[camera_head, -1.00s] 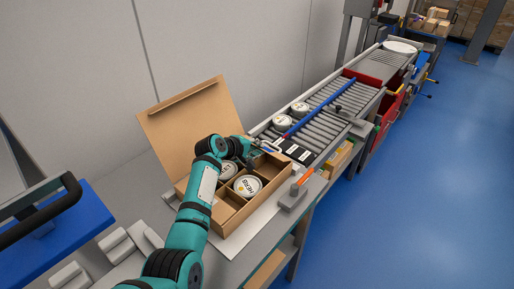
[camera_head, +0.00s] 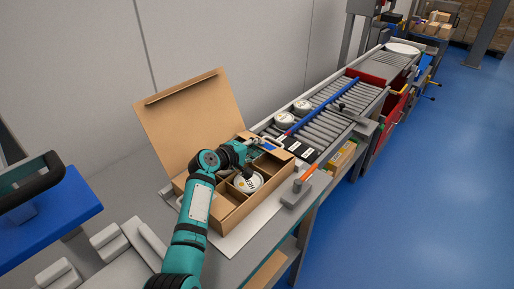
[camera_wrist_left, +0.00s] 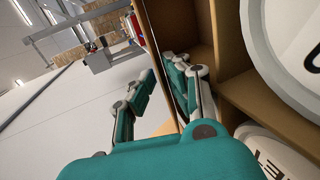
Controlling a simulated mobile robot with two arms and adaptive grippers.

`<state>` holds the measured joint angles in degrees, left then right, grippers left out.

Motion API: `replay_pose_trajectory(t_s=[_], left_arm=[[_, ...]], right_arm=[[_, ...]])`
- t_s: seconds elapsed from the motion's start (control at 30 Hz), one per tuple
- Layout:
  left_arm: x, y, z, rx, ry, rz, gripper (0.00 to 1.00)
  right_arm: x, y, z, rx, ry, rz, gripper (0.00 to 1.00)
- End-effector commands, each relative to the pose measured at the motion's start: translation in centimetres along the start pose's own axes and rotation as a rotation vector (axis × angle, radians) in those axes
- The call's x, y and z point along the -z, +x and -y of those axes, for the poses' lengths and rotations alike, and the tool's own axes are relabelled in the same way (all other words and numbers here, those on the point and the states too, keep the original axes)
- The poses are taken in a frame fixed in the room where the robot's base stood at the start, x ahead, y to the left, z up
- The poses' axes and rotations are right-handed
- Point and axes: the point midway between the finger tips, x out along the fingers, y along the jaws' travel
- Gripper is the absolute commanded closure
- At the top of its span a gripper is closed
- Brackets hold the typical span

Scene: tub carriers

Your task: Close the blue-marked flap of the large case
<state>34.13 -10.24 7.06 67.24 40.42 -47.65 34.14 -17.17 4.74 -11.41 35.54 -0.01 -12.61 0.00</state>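The large cardboard case (camera_head: 225,212) stands open on the bench, with a tall flap (camera_head: 190,115) upright at its back. A white tub (camera_head: 248,182) sits in one of its compartments; two tubs (camera_wrist_left: 285,45) show in the left wrist view. My left gripper (camera_head: 266,143) is at the far end of the case, by its rim. In the left wrist view its fingers (camera_wrist_left: 158,92) are spread, one on each side of a thin cardboard edge (camera_wrist_left: 160,60). I cannot clearly make out a blue mark on any flap. My right gripper is not in view.
A roller conveyor (camera_head: 325,112) with white tubs (camera_head: 284,119) and a blue bar (camera_head: 322,107) runs away behind the case. A grey tool with an orange handle (camera_head: 304,176) lies right of the case. A blue platform with a black handle (camera_head: 45,225) is at the left.

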Motion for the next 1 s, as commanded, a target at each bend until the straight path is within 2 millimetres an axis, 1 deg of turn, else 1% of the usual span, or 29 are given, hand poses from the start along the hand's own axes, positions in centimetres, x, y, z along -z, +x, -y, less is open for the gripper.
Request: replay_pose_trajectory(t_s=[0.03, 0.07, 0.1, 0.3, 0.4, 0.47, 0.57, 0.7, 0.8, 0.9, 1.0], left_arm=[[0.0, 0.0, 0.0, 0.0, 0.0, 0.0, 0.79], [0.0, 0.0, 0.0, 0.0, 0.0, 0.0, 0.75], [0.0, 0.0, 0.0, 0.0, 0.0, 0.0, 0.74], [0.0, 0.0, 0.0, 0.0, 0.0, 0.0, 0.74], [0.0, -0.1, -0.5, -0.001, 0.002, 0.0, 0.74], [0.0, -0.3, -1.2, -0.002, 0.004, 0.0, 0.74], [0.0, -0.9, -2.8, -0.003, 0.005, -0.001, 0.74], [0.0, -1.8, -5.6, -0.005, 0.004, -0.001, 0.74], [0.0, -2.3, -7.2, -0.003, 0.004, -0.001, 0.74], [0.0, -2.8, -8.5, -0.002, 0.003, -0.001, 0.74], [0.0, -3.0, -9.2, 0.0, 0.001, 0.0, 0.74]], right_arm=[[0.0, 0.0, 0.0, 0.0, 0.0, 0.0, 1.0], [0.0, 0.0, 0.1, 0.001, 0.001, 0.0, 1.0], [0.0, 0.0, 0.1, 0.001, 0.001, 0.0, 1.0], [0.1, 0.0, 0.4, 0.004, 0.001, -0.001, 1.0], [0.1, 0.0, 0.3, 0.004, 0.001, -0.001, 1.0], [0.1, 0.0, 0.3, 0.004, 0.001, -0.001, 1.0], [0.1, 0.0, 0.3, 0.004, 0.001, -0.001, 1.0], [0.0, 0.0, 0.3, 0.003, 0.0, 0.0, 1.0], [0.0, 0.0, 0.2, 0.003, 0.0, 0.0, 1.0], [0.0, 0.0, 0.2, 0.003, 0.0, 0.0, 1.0], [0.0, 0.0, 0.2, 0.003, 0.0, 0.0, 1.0]])
